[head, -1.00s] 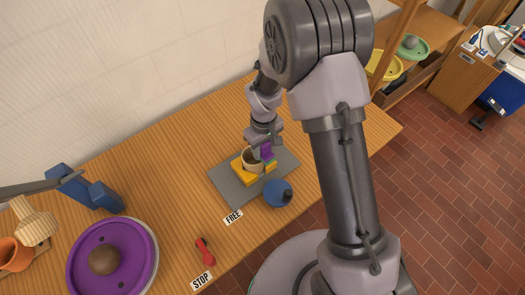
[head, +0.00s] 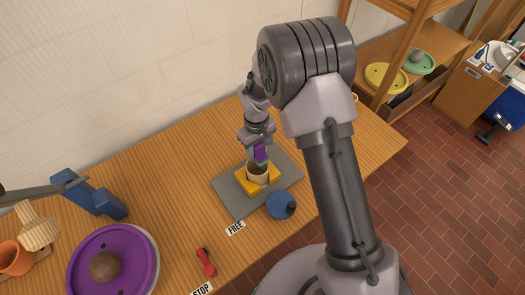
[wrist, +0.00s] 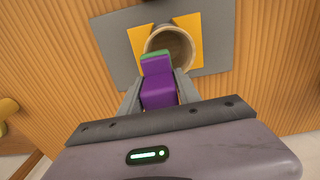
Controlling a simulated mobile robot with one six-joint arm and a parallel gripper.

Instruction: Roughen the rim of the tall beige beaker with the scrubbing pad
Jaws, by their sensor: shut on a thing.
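The tall beige beaker (head: 257,173) stands upright in a yellow holder (head: 246,186) on a grey plate (head: 228,193) on the workbench. In the wrist view its round open mouth (wrist: 184,45) faces me. My gripper (head: 260,145) is shut on the scrubbing pad (head: 260,153), a purple block with a green face. In the wrist view the pad (wrist: 158,80) sits between the two fingers (wrist: 160,92), its green end (wrist: 154,56) overlapping the near left part of the beaker's rim. I cannot tell whether it touches the rim.
A blue round object with a dark knob (head: 280,206) stands beside the plate. A red lever (head: 206,262) lies between the FREE and STOP labels. A purple wheel (head: 110,258) with a brown lump and a blue stand (head: 98,197) are at left. Bare wood lies behind the plate.

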